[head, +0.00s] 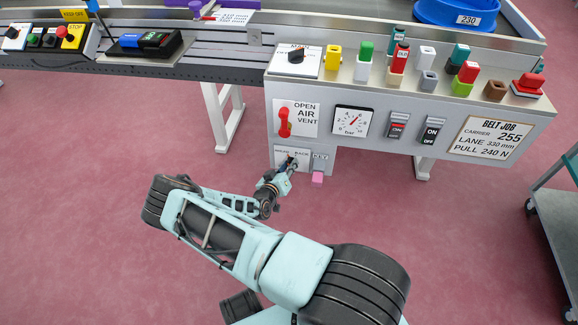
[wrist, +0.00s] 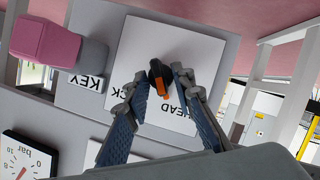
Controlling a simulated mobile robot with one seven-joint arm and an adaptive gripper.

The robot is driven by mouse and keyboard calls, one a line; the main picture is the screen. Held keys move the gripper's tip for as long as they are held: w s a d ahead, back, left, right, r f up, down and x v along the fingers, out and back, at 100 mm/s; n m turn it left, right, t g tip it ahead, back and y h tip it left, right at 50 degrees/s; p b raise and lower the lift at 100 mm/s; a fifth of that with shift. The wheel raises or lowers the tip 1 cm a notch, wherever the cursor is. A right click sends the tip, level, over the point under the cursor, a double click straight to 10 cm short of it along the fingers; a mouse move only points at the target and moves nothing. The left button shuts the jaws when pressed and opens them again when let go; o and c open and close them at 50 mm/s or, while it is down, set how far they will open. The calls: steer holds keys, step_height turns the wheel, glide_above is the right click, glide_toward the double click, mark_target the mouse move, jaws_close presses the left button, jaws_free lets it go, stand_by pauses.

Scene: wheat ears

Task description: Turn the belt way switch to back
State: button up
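The belt way switch (wrist: 155,78) is a black knob with an orange mark on a white plate (wrist: 185,48) in the wrist view. The plate's lettering reads HEAD to the right of the knob and a partly hidden BACK to its left. The orange mark points down-right, toward the HEAD side. My gripper (wrist: 162,76) is open, with one finger on each side of the knob. I cannot tell if the fingers touch it. In the head view my gripper (head: 287,169) is at the low panel (head: 280,154) and hides most of the switch.
A pink block (wrist: 45,42) sticks out beside the KEY label (wrist: 97,84). It also shows in the head view (head: 317,178). A red vent handle (head: 285,122), a gauge (head: 351,122) and two rockers (head: 398,126) are above. A cart (head: 555,210) stands at right.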

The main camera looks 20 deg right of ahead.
jaws_close()
steer(key=shift+r+p, duration=0.1)
steer(key=shift+p, duration=0.35)
steer(key=shift+s+d+m+t+y+p, duration=0.15)
steer(key=shift+m+t+y+p, duration=0.6)
steer(key=shift+m+y+p, duration=0.9)
steer(key=shift+s+d+m+t+y+p, duration=0.15)
steer(key=shift+m+t+y+p, duration=0.75)
steer(key=shift+m, duration=1.45)
steer(key=shift+o, duration=1.1)
jaws_free()
